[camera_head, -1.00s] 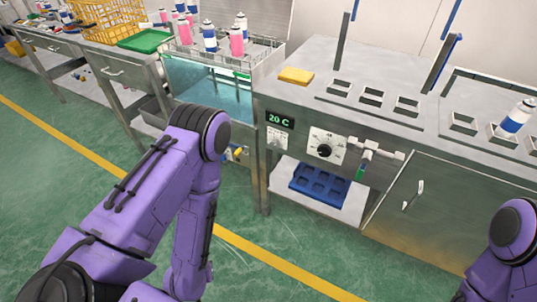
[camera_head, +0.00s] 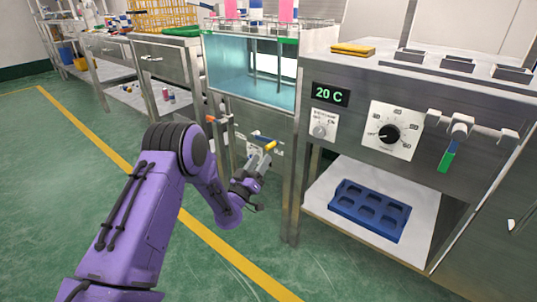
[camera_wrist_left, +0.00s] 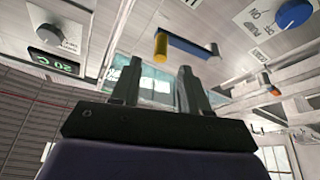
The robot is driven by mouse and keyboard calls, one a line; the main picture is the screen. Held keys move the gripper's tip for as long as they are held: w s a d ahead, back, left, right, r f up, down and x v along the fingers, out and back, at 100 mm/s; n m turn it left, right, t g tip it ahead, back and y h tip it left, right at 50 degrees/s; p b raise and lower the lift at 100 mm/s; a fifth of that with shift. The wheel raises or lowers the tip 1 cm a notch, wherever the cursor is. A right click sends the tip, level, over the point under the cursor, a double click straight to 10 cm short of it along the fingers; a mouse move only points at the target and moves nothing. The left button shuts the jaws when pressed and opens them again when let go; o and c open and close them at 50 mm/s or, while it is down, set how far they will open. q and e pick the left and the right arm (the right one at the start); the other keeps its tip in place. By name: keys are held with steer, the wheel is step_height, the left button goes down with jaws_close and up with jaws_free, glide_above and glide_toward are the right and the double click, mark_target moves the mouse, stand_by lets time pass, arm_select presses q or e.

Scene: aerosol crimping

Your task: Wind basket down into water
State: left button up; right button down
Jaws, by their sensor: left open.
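The wire basket (camera_head: 306,23) with pink and blue-white cans stands raised at the top of the glass-fronted water tank (camera_head: 240,75); its top is cut off by the frame. On the tank's front is a crank with a blue arm and a yellow handle (camera_head: 270,146). My left gripper (camera_head: 260,183) is just below and in front of the crank. In the left wrist view, the fingers (camera_wrist_left: 160,82) stand apart and empty, and the yellow handle (camera_wrist_left: 161,45) shows beyond them, apart from both. My right gripper is out of view.
To the right, a steel bench carries a 20 C display (camera_head: 330,95), a black dial (camera_head: 389,134) and a valve with a green handle (camera_head: 446,160). A blue tray (camera_head: 369,209) lies on its lower shelf. A yellow sponge (camera_head: 353,49) lies on top. The green floor in front is clear.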

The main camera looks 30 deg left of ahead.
mark_target(269, 145)
arm_select(q)
steer(key=b+x, duration=0.1)
steer(key=x, duration=0.5)
steer(key=shift+w, duration=0.35)
jaws_close()
steer(key=shift+r, duration=0.1)
